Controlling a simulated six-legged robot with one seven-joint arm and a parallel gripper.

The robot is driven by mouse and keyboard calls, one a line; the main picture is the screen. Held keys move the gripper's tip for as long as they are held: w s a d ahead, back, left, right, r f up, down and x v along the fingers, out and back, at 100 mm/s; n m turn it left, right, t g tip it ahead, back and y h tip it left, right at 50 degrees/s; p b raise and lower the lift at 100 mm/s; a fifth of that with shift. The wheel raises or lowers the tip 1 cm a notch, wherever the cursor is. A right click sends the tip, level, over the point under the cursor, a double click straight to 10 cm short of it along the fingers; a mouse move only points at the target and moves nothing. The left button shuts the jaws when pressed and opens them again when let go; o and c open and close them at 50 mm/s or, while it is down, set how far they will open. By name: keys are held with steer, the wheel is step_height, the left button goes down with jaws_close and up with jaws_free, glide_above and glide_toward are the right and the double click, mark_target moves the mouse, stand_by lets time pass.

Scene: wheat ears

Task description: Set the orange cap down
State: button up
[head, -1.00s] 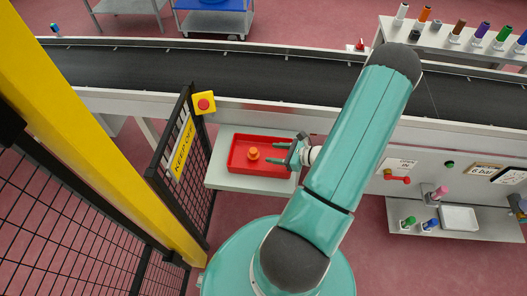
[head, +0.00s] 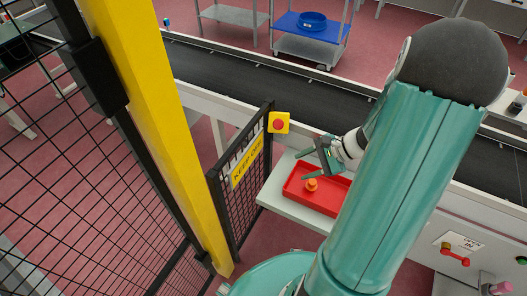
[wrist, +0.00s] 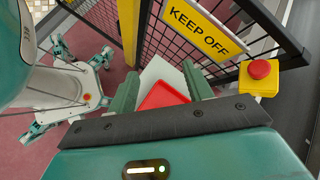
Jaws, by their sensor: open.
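The orange cap (head: 311,185) stands in the red tray (head: 335,208), near its left end. The tray sits on a pale shelf (head: 283,204) beside the conveyor. My gripper (head: 303,165) is open and empty, apart from the cap, and appears just above and behind it in the head view. In the wrist view my two green fingers (wrist: 160,88) are spread, with part of the red tray (wrist: 163,97) between them. The cap does not show in the wrist view. My arm hides the tray's right end in the head view.
A black mesh fence with a KEEP OFF sign (head: 246,168) and a yellow-and-red stop button (head: 278,123) stands left of the shelf. A yellow post (head: 150,120) is further left. The dark conveyor belt (head: 260,90) runs behind the shelf.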

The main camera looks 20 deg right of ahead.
steer(key=s+a+r+n+h, duration=0.3)
steer(key=a+r+n, duration=0.5)
steer(key=r, duration=0.3)
steer(key=s+a+r+n+h, duration=0.4)
steer(key=a+r+n, duration=0.5)
steer(key=r, duration=0.3)
steer(key=shift+s+a+n+t+h, duration=0.3)
steer(key=shift+n+t+h, duration=0.1)
steer(key=shift+n+h, duration=0.1)
steer(key=c, duration=0.3)
steer(key=shift+d, duration=0.1)
steer(key=shift+d, duration=0.15)
